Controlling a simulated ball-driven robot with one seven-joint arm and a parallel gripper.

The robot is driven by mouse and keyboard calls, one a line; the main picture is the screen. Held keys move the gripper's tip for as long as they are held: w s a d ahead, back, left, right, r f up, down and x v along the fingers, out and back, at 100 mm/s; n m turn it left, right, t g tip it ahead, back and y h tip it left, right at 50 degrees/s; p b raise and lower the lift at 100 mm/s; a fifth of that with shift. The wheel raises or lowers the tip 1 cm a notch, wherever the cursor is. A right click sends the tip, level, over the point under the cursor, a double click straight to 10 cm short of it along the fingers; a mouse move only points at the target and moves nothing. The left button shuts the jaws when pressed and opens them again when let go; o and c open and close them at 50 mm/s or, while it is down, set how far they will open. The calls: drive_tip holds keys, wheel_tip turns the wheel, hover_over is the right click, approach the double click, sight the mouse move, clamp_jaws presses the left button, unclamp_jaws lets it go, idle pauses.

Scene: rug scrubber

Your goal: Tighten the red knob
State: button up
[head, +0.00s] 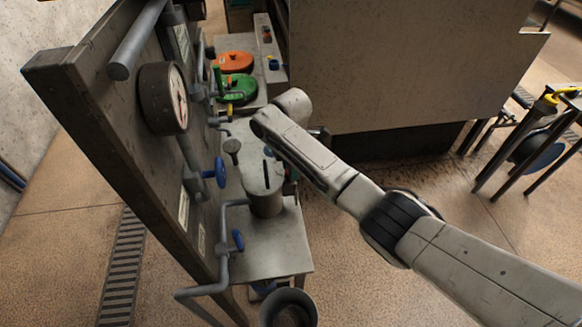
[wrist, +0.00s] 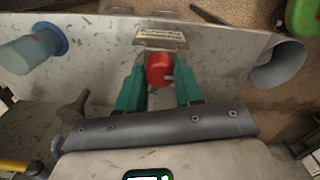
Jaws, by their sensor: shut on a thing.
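The red knob (wrist: 159,67) shows in the middle of the wrist view, below a small label plate (wrist: 161,37) on a grey metal surface. My gripper (wrist: 161,82) has its two teal fingers on either side of the knob and is shut on it. A small pale mark shows on the knob's right side. In the head view my arm reaches in from the lower right to the machine. The knob cannot be seen there, and the fingers are mostly hidden.
A grey cylindrical tank (head: 263,178) stands beside the upright panel (head: 95,110) with a gauge (head: 165,98) and blue valve handles (head: 221,172). Orange (head: 235,62) and green (head: 236,88) round parts lie behind. A bucket (head: 289,308) stands in front.

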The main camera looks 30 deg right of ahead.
drive_tip(key=n, duration=0.4)
drive_tip(key=shift+r, duration=0.1)
drive_tip(key=shift+w+n, duration=0.1)
drive_tip(key=shift+n, duration=1.8)
drive_tip(key=o, duration=1)
drive_tip(key=shift+o, duration=0.2)
wheel_tip(320, 180, up, 11)
drive_tip(key=b, duration=0.1)
